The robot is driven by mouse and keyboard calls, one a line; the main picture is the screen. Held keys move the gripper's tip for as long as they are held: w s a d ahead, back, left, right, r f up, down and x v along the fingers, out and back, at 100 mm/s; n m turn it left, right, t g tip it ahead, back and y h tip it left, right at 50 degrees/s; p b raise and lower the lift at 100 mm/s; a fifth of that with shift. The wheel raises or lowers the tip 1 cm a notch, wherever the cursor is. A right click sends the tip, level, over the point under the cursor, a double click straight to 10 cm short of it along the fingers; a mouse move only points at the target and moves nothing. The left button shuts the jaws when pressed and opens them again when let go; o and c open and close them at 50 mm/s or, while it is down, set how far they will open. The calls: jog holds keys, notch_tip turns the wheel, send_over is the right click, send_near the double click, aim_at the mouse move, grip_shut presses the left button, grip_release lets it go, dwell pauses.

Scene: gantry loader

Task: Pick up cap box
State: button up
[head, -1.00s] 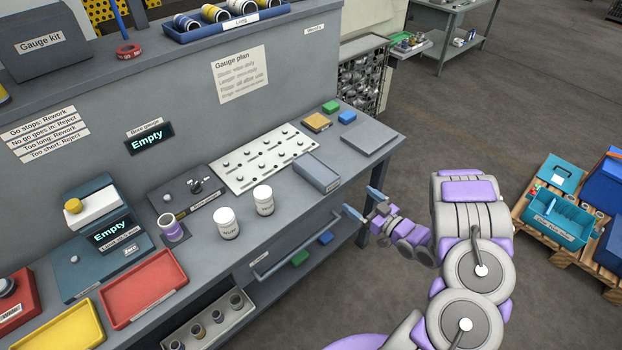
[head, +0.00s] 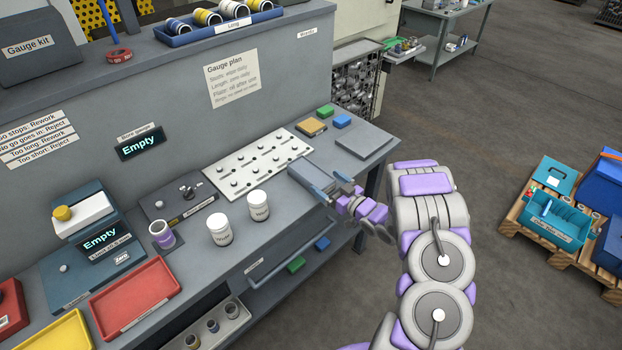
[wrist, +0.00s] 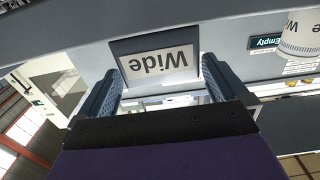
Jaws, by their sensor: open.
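A blue-grey box (head: 311,180), the only one that fits the cap box, lies on the bench right of the perforated plate. In the wrist view the box (wrist: 155,44) shows its end face with a "Wide" label, upside down. My gripper (head: 331,186) is at the bench's front edge, at the near end of the box. In the wrist view my gripper (wrist: 158,92) is open, with one blue finger on each side of the box's end. I cannot tell whether the fingers touch it. The far part of the box is hidden there.
Two white jars (head: 219,229) stand on the bench left of the box. A perforated white plate (head: 257,163) lies behind it. A flat grey plate (head: 365,140) and small coloured blocks (head: 325,111) lie to the right. A lower shelf runs under the bench.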

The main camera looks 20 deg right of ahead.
aim_at(318, 178)
jog(key=x, duration=0.1)
jog(key=b+x, duration=0.1)
jog(key=x, duration=0.2)
jog(key=shift+a+f, duration=0.15)
jog(key=shift+f, duration=0.2)
jog(key=shift+w+a+r, duration=0.1)
jog(key=shift+w, duration=0.4)
jog(key=shift+c, duration=0.2)
jog(key=c, duration=1)
